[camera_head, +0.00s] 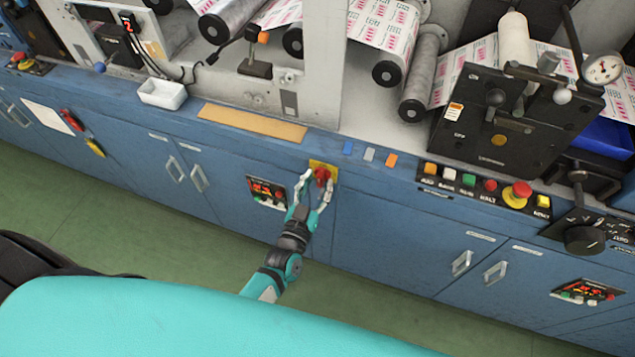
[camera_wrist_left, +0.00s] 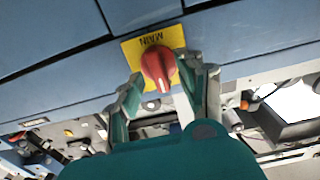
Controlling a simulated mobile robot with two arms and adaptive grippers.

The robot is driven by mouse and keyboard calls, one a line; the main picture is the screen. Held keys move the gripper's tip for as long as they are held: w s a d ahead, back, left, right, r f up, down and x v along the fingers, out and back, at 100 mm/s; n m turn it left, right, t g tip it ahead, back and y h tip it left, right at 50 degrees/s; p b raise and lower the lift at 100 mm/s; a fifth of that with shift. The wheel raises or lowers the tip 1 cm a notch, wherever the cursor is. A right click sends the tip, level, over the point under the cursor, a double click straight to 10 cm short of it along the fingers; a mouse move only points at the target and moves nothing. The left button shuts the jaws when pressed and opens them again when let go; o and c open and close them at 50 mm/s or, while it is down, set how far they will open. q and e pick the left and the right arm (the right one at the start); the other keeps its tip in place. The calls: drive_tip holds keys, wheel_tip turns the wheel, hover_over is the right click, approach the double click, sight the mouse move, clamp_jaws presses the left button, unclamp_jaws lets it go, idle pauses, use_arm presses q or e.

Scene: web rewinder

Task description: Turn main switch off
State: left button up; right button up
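The main switch (camera_head: 322,174) is a red rotary knob on a yellow plate, on the front of the blue cabinet. In the left wrist view the knob (camera_wrist_left: 158,70) shows with its yellow plate (camera_wrist_left: 135,50) marked "MAIN", which appears upside down. My left gripper (camera_head: 313,190) is at the switch, its fingers spread to either side of the knob. In the left wrist view the left gripper's fingers (camera_wrist_left: 165,92) are apart, with gaps between them and the knob. The knob's handle is tilted slightly in that view. My right gripper is not in view.
A small panel with a red display (camera_head: 266,192) is left of the switch. A button row with a red emergency stop (camera_head: 517,194) is to the right. Cabinet door handles (camera_head: 462,262) stick out. A white tray (camera_head: 162,93) and a tan board (camera_head: 252,122) lie on the ledge.

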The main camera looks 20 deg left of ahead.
use_arm(q)
drive_tip(key=shift+w, duration=0.1)
clamp_jaws()
drive_tip(key=shift+n, duration=0.4)
drive_tip(key=n, duration=0.3)
drive_tip(key=shift+a+f+n, duration=0.1)
drive_tip(key=shift+n, duration=0.3)
drive_tip(key=n+b, duration=0.1)
drive_tip(key=n, duration=0.3)
drive_tip(key=shift+n, duration=0.3)
drive_tip(key=n+b, duration=0.1)
drive_tip(key=n, duration=0.3)
drive_tip(key=shift+a+f+b, duration=0.15)
drive_tip(key=shift+b, duration=0.2)
drive_tip(key=n+b, duration=0.1)
drive_tip(key=n, duration=0.3)
drive_tip(key=shift+f+n, duration=0.1)
drive_tip(key=shift+n, duration=0.2)
unclamp_jaws()
